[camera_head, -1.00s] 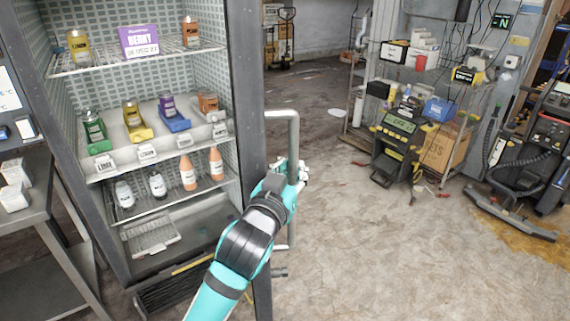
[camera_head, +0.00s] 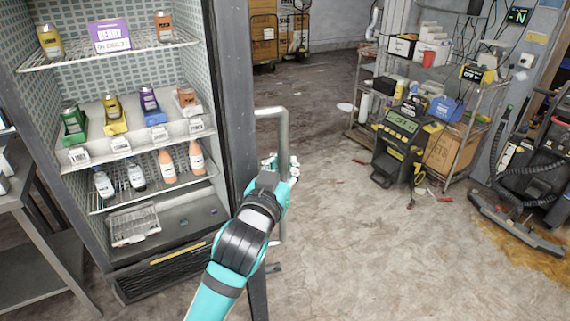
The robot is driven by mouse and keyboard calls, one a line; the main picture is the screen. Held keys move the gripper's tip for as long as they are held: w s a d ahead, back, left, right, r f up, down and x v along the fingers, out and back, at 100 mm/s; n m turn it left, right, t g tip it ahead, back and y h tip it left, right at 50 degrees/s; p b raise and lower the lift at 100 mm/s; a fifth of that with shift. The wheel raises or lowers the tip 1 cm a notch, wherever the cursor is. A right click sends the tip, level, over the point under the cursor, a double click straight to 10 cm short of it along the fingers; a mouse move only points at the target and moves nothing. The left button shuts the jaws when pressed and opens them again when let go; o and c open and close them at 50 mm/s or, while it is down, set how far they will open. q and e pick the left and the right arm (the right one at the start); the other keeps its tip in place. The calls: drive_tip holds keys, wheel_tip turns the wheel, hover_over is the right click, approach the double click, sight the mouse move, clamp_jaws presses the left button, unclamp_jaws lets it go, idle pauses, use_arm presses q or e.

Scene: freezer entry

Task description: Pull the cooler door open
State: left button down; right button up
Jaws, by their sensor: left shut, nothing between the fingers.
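The cooler (camera_head: 60,225) stands at the left, its lit shelves of bottles in plain view. A dark upright door frame (camera_head: 232,95) runs down its right side. A pale grey, bracket-shaped handle (camera_head: 283,135) sticks out from that frame to the right. My left gripper (camera_head: 284,168), on a teal and black arm, is at the handle's upright bar, about mid-height. Its fingers are shut with nothing between them and are partly hidden by the bar and wrist. My right gripper is not in view.
A metal table (camera_head: 30,200) stands close at the left. A wire shelf (camera_head: 440,140) with boxes and a black-yellow machine (camera_head: 398,145) stand at the right, near a floor-cleaning machine (camera_head: 540,185). The concrete floor (camera_head: 370,250) right of the handle is mostly clear.

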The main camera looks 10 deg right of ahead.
use_arm(q)
drive_tip(key=c, duration=2.1)
unclamp_jaws()
drive_tip(key=shift+s+d+f, duration=0.1)
drive_tip(key=shift+s+d, duration=0.15)
drive_tip(key=shift+s, duration=0.05)
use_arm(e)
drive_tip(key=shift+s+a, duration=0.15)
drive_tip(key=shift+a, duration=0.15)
use_arm(q)
drive_tip(key=o, duration=0.7)
drive_tip(key=shift+s+d, duration=0.15)
drive_tip(key=shift+s, duration=0.05)
drive_tip(key=shift+o, duration=1)
drive_tip(key=shift+a, duration=0.25)
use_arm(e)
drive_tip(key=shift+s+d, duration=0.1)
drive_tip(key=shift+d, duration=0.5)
use_arm(q)
drive_tip(key=v, duration=1.1)
drive_tip(key=shift+s+a, duration=0.2)
drive_tip(key=shift+s, duration=0.15)
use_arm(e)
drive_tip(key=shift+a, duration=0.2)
